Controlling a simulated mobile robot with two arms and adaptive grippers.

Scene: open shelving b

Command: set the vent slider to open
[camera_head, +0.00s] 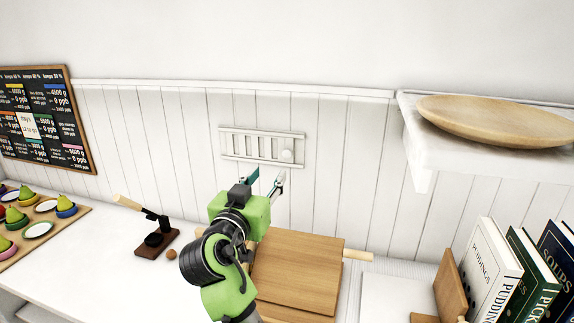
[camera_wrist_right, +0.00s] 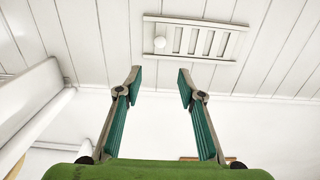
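The vent (camera_head: 262,147) is a white slatted panel on the white plank wall. My left gripper is not in view.
A wooden box or board (camera_head: 298,268) lies on the white counter below the gripper. A shelf (camera_head: 415,150) with a wooden plate (camera_head: 495,120) juts out at right, above several books (camera_head: 495,265). A dark tool on a stand (camera_head: 157,240) and a tray of fruit stand at left.

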